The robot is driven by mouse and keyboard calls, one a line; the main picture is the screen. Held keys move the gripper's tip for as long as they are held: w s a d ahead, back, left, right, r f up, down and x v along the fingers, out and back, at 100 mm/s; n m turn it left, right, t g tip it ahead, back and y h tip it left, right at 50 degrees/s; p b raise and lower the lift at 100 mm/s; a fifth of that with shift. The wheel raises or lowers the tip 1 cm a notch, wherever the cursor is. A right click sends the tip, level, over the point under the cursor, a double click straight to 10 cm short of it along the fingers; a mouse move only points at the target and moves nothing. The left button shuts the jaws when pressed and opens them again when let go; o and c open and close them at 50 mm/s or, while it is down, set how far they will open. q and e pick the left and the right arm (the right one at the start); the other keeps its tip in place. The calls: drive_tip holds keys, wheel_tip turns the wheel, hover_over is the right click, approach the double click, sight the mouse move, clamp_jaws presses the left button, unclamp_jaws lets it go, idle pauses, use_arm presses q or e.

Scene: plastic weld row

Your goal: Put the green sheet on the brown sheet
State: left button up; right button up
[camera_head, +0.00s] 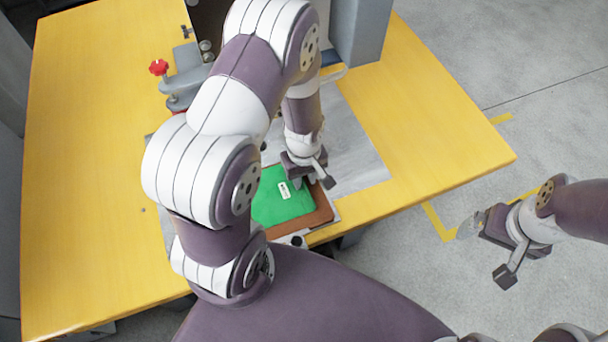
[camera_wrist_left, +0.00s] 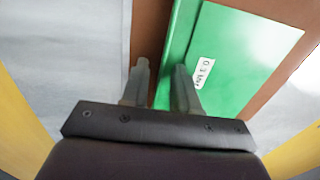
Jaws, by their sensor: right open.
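The green sheet (camera_head: 283,203) lies on the brown sheet (camera_head: 322,212), with a small white label on it. In the left wrist view the green sheet (camera_wrist_left: 240,50) has brown sheet (camera_wrist_left: 150,38) showing along its sides. My left gripper (camera_head: 309,181) is at the green sheet's far right part in the head view. In the wrist view its fingers (camera_wrist_left: 162,85) stand apart, with the green sheet's edge running between them; I cannot tell whether they touch it. My right gripper (camera_head: 484,250) is open and empty, off the table to the right.
The yellow table (camera_head: 90,190) carries a grey plate (camera_head: 350,150) under the sheets. A fixture with a red knob (camera_head: 159,67) stands at the back left, and a grey machine column (camera_head: 360,30) at the back. The table's right part is clear. My left arm hides much of the middle.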

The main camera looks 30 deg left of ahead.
use_arm(q)
drive_tip(key=shift+r, duration=0.4)
drive_tip(key=s+d+r+m, duration=0.1)
drive_tip(key=s+r+m, duration=0.1)
drive_tip(key=r+m, duration=0.3)
drive_tip(key=s+d+r+m+t+p, duration=0.1)
drive_tip(key=r+m, duration=0.4)
drive_tip(key=r, duration=0.7)
drive_tip(key=shift+s+d+r, duration=0.15)
drive_tip(key=shift+s+d, duration=0.1)
drive_tip(key=shift+s, duration=0.45)
drive_tip(key=shift+a, duration=0.1)
